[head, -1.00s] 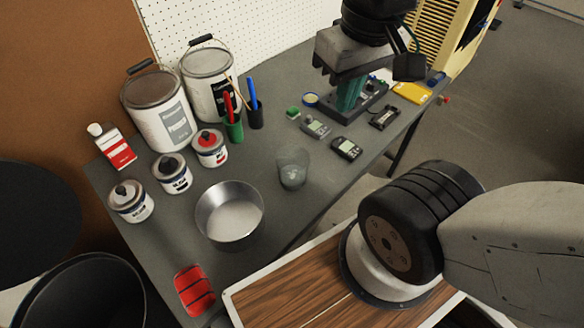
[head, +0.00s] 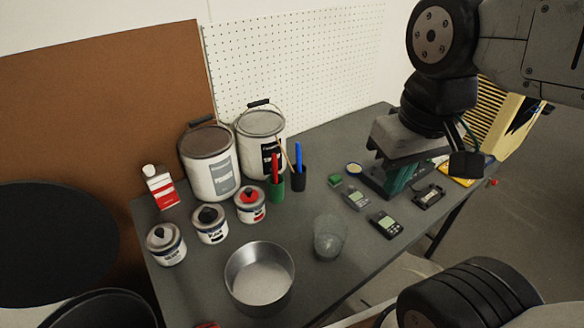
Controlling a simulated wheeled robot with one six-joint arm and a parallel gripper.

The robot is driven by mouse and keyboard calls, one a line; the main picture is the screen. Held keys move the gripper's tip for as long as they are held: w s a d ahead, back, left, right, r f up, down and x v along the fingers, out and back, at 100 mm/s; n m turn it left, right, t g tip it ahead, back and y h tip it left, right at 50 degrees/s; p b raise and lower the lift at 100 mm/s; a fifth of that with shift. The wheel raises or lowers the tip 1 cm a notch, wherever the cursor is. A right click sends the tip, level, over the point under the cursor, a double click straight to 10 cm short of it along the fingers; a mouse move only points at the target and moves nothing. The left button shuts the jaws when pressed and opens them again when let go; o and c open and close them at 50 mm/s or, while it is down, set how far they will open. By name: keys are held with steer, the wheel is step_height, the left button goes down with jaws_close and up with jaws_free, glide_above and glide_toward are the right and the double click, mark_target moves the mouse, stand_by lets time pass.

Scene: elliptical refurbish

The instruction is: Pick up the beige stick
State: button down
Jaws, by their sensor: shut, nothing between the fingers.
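The beige stick (head: 286,153) is thin and leans among the pen cups. It rises above the black cup (head: 299,178), beside a blue pen (head: 298,156). Its lower end is hidden in the cup. A green cup (head: 276,189) with a red pen stands just to the left. My gripper (head: 390,158) hangs at the right side of the table, well to the right of the stick and apart from it. It is shut and empty. It partly covers a green device on the table behind it.
Several small paint cans, a metal bowl (head: 259,280) and a clear glass (head: 328,237) stand in front. Small meters (head: 385,224) lie on the right.

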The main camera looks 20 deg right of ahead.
mark_target(289, 163)
stand_by(0.3)
